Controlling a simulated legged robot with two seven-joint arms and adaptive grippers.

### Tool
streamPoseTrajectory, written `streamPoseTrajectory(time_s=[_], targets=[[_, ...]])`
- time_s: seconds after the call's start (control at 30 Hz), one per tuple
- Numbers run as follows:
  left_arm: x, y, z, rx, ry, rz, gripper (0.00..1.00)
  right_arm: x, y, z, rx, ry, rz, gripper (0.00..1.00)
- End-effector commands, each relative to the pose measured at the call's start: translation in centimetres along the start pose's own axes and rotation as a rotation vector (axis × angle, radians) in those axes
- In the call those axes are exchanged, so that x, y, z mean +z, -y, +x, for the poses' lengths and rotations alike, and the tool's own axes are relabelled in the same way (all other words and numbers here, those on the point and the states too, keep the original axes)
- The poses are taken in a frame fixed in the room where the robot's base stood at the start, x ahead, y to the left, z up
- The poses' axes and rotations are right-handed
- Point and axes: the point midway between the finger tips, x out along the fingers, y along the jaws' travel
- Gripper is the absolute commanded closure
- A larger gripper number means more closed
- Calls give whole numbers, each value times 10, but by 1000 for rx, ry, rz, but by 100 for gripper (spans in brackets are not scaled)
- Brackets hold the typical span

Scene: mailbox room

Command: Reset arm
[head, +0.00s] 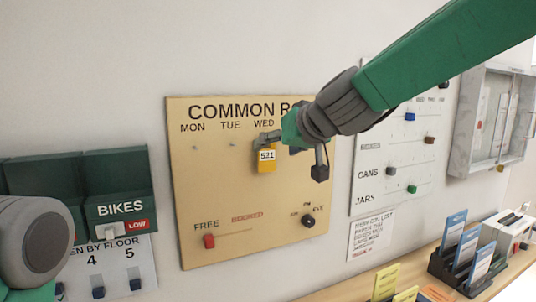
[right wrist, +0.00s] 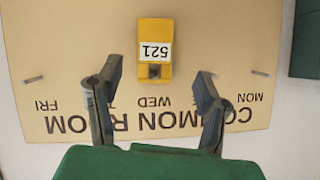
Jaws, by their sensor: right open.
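My right gripper (head: 293,154) is open in front of the tan COMMON ROOM board (head: 215,180). In the head view its arm comes in from the upper right and hides part of the board's title. A yellow tag marked 521 (head: 266,157) hangs on the board below WED. In the right wrist view the tag (right wrist: 155,45) is between and beyond the two spread fingers (right wrist: 158,78), with gaps on both sides, so it is not gripped. My left gripper is not in view; only a grey rounded part of my arm shows at lower left.
A green BIKES box (head: 120,207) is left of the board. A white CANS and JARS board (head: 375,155) and an open grey cabinet (head: 466,120) are on the right. Below, a wooden shelf (head: 350,290) carries a dark leaflet rack (head: 450,272) and cards.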

Motion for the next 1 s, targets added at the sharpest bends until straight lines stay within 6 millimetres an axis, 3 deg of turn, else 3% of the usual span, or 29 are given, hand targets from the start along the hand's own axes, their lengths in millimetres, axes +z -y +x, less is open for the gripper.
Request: streamPoseTrajectory(time_s=[0.1, 0.3, 0.43, 0.53, 0.67, 0.8, 0.87, 1.0], targets=[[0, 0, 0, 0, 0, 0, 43, -1, 0, -26, 1, -2, -1, 38], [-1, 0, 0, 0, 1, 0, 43, 0, -1, -54, 1, 1, -1, 38], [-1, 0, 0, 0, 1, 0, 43, 6, -4, -58, 6, 11, 3, 38], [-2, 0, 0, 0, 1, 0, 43, 29, -20, -46, 34, 49, 18, 38], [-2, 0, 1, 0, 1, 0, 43, 95, -60, -17, 105, 147, 52, 38], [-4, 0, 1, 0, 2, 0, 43, 191, -106, 6, 194, 277, 85, 38], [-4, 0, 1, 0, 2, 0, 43, 234, -124, 10, 228, 331, 96, 38], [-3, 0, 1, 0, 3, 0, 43, 338, -156, 6, 296, 462, 115, 38]])
